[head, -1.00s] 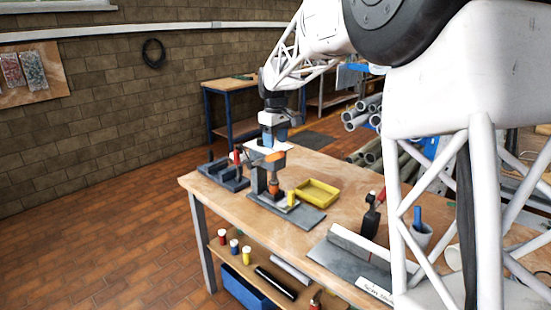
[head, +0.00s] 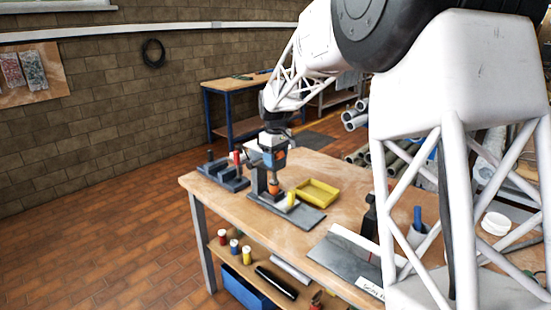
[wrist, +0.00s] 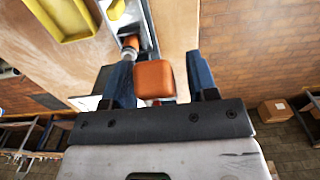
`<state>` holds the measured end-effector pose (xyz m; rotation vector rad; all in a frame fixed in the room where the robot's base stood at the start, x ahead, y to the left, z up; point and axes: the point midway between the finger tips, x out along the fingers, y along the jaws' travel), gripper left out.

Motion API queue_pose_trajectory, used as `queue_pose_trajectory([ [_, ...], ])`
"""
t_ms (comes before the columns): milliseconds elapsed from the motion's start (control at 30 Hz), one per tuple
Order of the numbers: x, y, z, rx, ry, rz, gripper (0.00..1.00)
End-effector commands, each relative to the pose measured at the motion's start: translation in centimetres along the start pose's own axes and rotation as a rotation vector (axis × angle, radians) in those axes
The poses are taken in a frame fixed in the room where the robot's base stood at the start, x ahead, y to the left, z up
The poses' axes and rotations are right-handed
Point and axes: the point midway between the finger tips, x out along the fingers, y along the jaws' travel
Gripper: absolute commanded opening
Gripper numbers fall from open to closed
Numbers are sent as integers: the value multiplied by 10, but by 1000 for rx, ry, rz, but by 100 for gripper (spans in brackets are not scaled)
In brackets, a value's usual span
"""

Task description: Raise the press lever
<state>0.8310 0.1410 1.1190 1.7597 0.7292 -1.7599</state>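The press (head: 258,178) stands on a grey base plate (head: 308,213) on the wooden bench, with an orange part low on its front (head: 274,188). The lever's orange block-shaped grip (head: 280,156) is partly hidden by my gripper (head: 272,154) in the head view. In the wrist view, the orange grip (wrist: 154,79) lies between the two blue fingers of my gripper (wrist: 160,82). The fingers are open, with a clear gap on the right side of the grip and little on the left. I cannot tell whether the left finger touches it.
A yellow tray (head: 317,192) stands right of the press, and a small yellow piece (head: 292,198) sits by its base. A dark fixture with a red handle (head: 237,158) is to the left. A black bottle (head: 370,215) and a blue-handled tool in a cup (head: 417,220) stand nearer me.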

Motion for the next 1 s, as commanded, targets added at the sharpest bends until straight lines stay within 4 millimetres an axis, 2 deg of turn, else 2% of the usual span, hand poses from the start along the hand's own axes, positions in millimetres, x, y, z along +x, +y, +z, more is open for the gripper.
queue_pose_trajectory([
  [33,0,0,0,0,0,0,46],
  [333,0,0,0,0,0,0,0],
  [733,-3,0,-2,0,-21,0,0],
  [1000,-14,0,-11,-1,-120,0,0],
])
